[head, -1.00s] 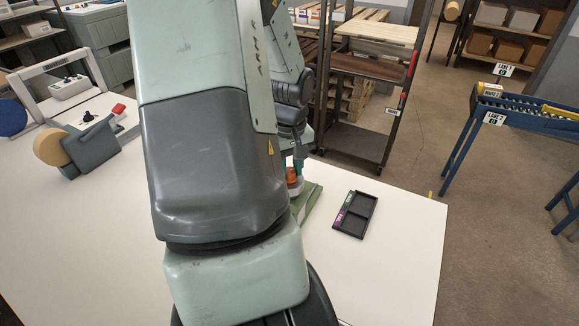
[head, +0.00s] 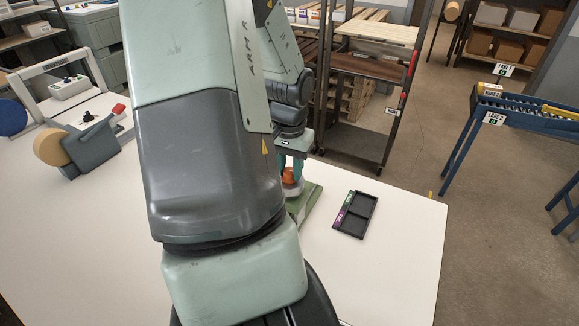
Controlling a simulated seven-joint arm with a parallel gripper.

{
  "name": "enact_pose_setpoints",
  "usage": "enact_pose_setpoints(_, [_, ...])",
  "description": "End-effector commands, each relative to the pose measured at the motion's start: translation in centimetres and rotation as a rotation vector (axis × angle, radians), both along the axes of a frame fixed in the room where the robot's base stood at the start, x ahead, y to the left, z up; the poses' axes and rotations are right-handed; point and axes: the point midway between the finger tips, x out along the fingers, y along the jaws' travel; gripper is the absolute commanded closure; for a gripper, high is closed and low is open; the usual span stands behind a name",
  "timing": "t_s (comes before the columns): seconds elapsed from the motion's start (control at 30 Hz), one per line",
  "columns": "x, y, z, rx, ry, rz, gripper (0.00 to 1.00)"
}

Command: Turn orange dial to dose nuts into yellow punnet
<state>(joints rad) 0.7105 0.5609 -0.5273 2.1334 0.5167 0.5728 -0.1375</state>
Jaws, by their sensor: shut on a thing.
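The orange dial (head: 289,174) shows beside my arm, on top of a small pale and red unit over a green base (head: 312,196). My gripper (head: 291,165), with teal fingers, reaches down from above and is shut on the orange dial. My large arm link hides most of the unit and the table to its left. No yellow punnet and no nuts can be made out in this view.
A black two-compartment tray (head: 355,215) with green and purple labels lies right of the green base. A tape dispenser (head: 82,150) stands at the left. The white table (head: 395,265) is clear at front right. A dark rack (head: 360,110) stands behind.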

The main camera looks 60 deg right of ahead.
Motion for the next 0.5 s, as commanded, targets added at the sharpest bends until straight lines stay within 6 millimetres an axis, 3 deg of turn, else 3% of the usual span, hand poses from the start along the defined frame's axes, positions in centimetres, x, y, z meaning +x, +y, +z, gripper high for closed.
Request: enact_pose_setpoints(0.5, [0.03,-0.04,0.0,-0.001,0.0,-0.079,0.97])
